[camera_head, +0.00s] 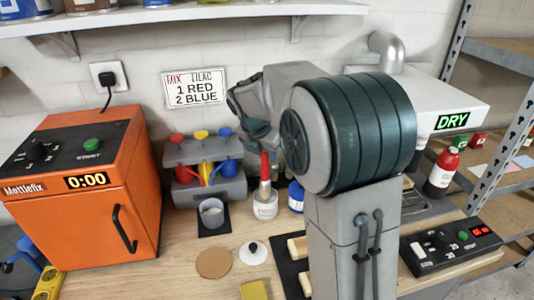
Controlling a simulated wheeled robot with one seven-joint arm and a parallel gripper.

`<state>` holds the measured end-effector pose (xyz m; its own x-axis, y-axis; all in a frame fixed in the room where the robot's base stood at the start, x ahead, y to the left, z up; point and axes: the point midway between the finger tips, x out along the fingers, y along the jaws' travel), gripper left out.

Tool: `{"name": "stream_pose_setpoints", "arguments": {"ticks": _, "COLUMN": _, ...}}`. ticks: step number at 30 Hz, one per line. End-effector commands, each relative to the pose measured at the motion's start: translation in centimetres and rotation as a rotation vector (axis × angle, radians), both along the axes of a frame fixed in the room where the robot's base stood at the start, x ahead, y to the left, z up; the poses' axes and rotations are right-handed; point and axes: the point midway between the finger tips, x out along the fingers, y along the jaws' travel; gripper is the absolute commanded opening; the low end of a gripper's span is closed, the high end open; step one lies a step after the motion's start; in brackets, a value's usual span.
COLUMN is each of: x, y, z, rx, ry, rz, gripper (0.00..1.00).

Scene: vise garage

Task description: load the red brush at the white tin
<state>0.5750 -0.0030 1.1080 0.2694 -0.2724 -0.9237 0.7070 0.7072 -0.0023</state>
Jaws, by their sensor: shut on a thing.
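The red brush (265,165) stands nearly upright, its red handle up and its pale lower part at the white tin (265,209). Its lower tip is hidden, apparently inside the tin's mouth. The white tin stands open on the wooden bench, with a label on its front. My gripper (259,143) is above the tin, shut on the top of the brush handle. Its fingertips are partly hidden by its own dark housing, so the exact grip is hard to see.
A blue tin (296,197) stands close right of the white tin, partly behind my arm. A grey cup (212,213) is to the left, before a dispenser (207,188) with coloured levers. A white lid (253,253) and round brown mat (213,263) lie in front. An orange oven (85,195) stands left.

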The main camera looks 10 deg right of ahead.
Motion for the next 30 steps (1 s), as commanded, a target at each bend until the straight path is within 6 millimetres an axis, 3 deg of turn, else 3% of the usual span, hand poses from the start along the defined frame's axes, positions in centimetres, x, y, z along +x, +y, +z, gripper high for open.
{"name": "stream_pose_setpoints", "arguments": {"ticks": 30, "x": 0.01, "y": 0.00, "z": -0.92, "rx": 0.000, "ry": 0.000, "rz": 0.000, "gripper": 0.03}}
